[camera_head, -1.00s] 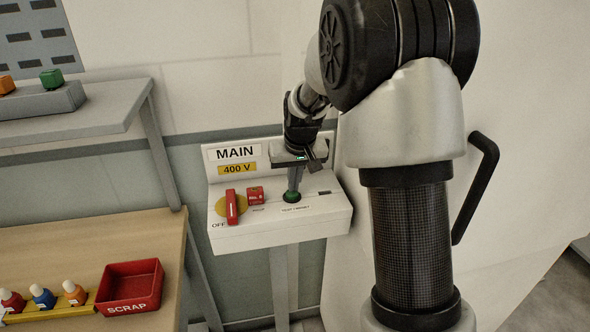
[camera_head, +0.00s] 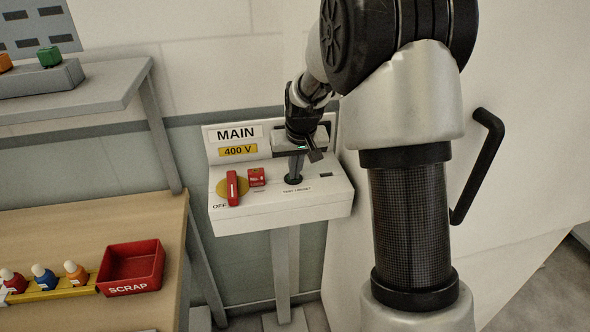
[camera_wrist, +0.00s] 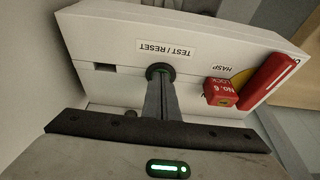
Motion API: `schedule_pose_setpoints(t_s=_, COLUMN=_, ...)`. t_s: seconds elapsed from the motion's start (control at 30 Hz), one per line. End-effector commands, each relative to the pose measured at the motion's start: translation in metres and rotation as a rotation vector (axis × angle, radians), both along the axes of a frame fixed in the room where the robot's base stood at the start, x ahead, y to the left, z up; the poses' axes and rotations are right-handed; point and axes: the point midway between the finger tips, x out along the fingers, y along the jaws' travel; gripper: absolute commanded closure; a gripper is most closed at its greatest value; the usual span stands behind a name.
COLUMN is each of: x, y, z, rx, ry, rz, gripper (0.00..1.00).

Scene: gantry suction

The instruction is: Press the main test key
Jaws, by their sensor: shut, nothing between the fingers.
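The white MAIN 400 V panel (camera_head: 330,205) stands on a post and also shows upside down in the wrist view (camera_wrist: 105,45). Its round test key (camera_wrist: 159,69) sits by the TEST / RESET label (camera_wrist: 165,48). It shows as a dark ring with a trace of green, mostly hidden by my fingertips. My gripper (camera_head: 293,178) is shut and empty, pointing down with its fingertips at the key. In the wrist view the closed fingers (camera_wrist: 161,80) meet the ring; they look in contact with the key.
A red rotary handle (camera_head: 232,188) at OFF and a red lock block (camera_head: 257,178) sit left of the key. A red SCRAP bin (camera_head: 130,268) stands on the wooden bench further left. A white surface with a black handle (camera_head: 484,165) is at the right.

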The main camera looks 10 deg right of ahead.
Motion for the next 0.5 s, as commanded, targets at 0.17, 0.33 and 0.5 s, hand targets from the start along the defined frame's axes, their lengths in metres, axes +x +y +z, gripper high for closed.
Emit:
schedule_pose_setpoints(t_s=0.17, x=-0.006, y=0.000, z=0.000, rx=0.000, ry=0.021, rz=0.000, gripper=1.00)
schedule_pose_setpoints(t_s=0.33, x=-0.003, y=0.000, z=0.036, rx=0.000, ry=0.009, rz=0.000, gripper=1.00)
schedule_pose_setpoints(t_s=0.5, x=-0.011, y=-0.001, z=0.072, rx=0.000, ry=-0.003, rz=0.000, gripper=1.00)
